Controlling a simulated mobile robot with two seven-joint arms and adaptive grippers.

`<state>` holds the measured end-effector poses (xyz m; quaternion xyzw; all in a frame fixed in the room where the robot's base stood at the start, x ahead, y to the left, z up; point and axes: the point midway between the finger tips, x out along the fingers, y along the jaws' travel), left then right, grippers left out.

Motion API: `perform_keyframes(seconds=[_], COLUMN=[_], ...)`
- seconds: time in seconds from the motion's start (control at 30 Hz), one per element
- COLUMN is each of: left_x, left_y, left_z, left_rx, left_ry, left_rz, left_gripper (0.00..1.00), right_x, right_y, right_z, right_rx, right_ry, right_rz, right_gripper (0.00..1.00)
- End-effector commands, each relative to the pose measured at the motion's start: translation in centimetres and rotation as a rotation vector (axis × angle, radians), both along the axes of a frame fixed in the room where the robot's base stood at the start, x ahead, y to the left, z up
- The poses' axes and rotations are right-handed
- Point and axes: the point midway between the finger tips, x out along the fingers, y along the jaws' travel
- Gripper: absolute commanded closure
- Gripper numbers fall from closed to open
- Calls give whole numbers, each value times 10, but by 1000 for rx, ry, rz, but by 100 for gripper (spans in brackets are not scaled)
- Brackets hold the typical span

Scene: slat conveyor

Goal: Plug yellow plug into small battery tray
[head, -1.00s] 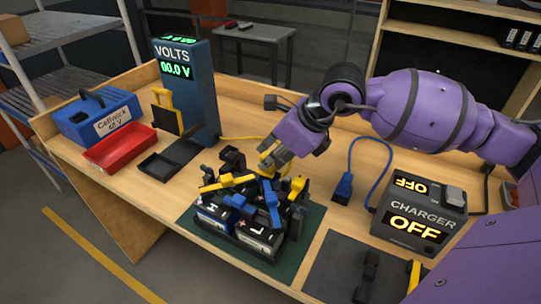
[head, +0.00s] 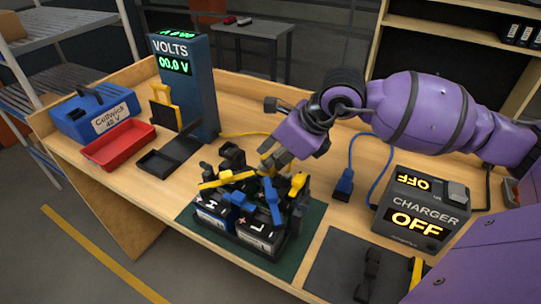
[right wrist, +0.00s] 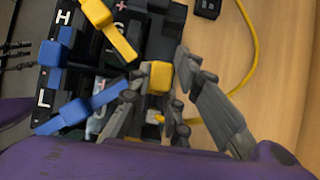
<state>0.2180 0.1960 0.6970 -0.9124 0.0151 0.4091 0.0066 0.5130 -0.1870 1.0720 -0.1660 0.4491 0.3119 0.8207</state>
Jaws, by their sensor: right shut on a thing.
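The small battery tray (head: 232,246) is a black tray on a green mat, holding dark batteries with white letters, blue and yellow levers on top. My right gripper (head: 270,163) is at its back right side in the head view. In the right wrist view, my right gripper (right wrist: 158,92) is shut on the yellow plug (right wrist: 160,77), which is next to the tray's edge. A yellow cable trails from the plug. Fingers and levers hide the plug's front end, so I cannot tell whether it touches a socket. My left gripper is not in view.
A blue voltmeter (head: 187,85) reading 00.0 V stands behind left. A red bin (head: 118,146) and a blue Cellwick case (head: 95,115) are at the left. The charger (head: 420,208) reads OFF at the right, near a blue plug (head: 343,185) with its cable.

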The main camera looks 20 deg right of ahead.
Motion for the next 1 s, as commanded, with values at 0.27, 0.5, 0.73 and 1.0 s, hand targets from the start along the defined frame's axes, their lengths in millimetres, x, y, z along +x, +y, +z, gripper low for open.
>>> perform_keyframes(seconds=[0.27, 0.5, 0.73, 1.0], left_x=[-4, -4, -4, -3], left_y=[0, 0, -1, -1], left_z=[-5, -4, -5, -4], left_rx=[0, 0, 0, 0], left_ry=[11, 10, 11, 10], left_rz=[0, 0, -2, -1], left_gripper=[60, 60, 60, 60], right_x=[0, 0, 0, -13], right_y=[0, 0, 0, -14], right_z=[-8, -6, -6, 22], right_rx=[1, 0, -1, -5], right_ry=[1, -2, -1, -3], right_rz=[1, 0, 0, -2], right_gripper=[100, 60, 60, 60])
